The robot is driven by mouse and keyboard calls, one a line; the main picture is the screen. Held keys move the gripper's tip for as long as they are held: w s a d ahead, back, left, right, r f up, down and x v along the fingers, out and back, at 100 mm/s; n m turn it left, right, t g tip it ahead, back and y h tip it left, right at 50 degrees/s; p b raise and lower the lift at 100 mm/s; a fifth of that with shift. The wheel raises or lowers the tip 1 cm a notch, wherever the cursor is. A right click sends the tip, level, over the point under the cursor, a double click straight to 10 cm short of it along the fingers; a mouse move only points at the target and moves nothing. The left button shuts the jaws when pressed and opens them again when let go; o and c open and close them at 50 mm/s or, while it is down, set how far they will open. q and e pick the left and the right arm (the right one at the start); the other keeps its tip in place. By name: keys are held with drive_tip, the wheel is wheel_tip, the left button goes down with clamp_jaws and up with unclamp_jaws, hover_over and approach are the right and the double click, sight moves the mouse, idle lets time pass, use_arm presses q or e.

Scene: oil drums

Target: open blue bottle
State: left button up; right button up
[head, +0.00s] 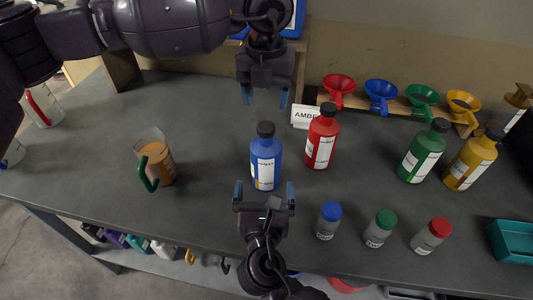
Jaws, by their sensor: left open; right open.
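The blue bottle (266,172) stands upright on the dark grey table, with a white label and a black cap (266,129) on top. My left gripper (264,98) is open and empty, pointing down in the picture, a little beyond the bottle's cap. My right gripper (264,192) is open, reaching up from the near edge. Its fingertips sit either side of the bottle's lower part in the picture. I cannot tell whether they touch it.
A red bottle (321,148) stands close right, by a white sign (305,117). Green (422,162) and yellow (470,171) bottles stand further right. Small capped jars (328,227) line the front. A jug (159,166) with a green handle stands left. Funnels (380,95) sit behind.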

sight(266, 156)
use_arm(q)
drive_tip(key=shift+s+r, duration=0.15)
drive_tip(key=shift+s, duration=0.2)
use_arm(e)
drive_tip(key=shift+w+r, duration=0.1)
drive_tip(key=shift+w, duration=0.6)
use_arm(q)
drive_tip(key=shift+w, duration=0.1)
use_arm(e)
drive_tip(key=w, duration=0.8)
drive_tip(key=shift+w+d, duration=0.15)
drive_tip(key=shift+w, duration=0.15)
